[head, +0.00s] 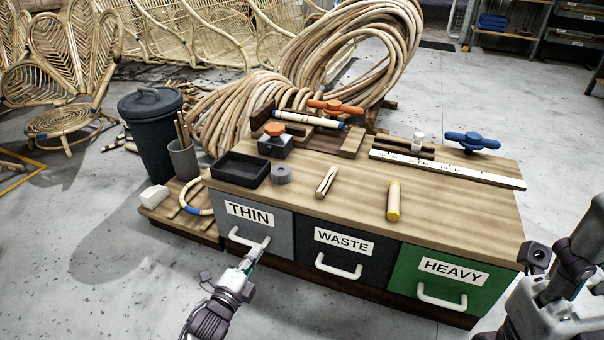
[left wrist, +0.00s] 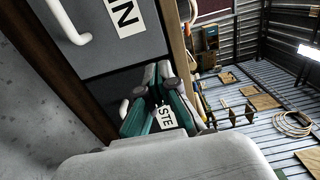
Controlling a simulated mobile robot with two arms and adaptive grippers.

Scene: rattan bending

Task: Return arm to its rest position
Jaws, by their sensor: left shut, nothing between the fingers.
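My left gripper (head: 252,256) is shut and empty. In the head view its tip lies over the handle (head: 249,240) of the grey THIN drawer (head: 275,222); I cannot tell whether they touch. In the left wrist view the closed teal fingers (left wrist: 157,88) are in front of the dark WASTE drawer, whose label shows between them. The WASTE drawer (head: 375,254) and green HEAVY drawer (head: 405,283) look shut, as does the THIN drawer. My right arm (head: 565,285) is at the right edge of the head view; its finger opening cannot be made out.
The workbench top (head: 450,205) holds a black tray (head: 241,168), a short tied rattan bundle (head: 326,182), a yellow-ended piece (head: 393,202), a ruler (head: 450,170) and clamps. A black bin (head: 152,135) and grey cup (head: 183,160) stand left. The floor (head: 110,255) at front left is clear.

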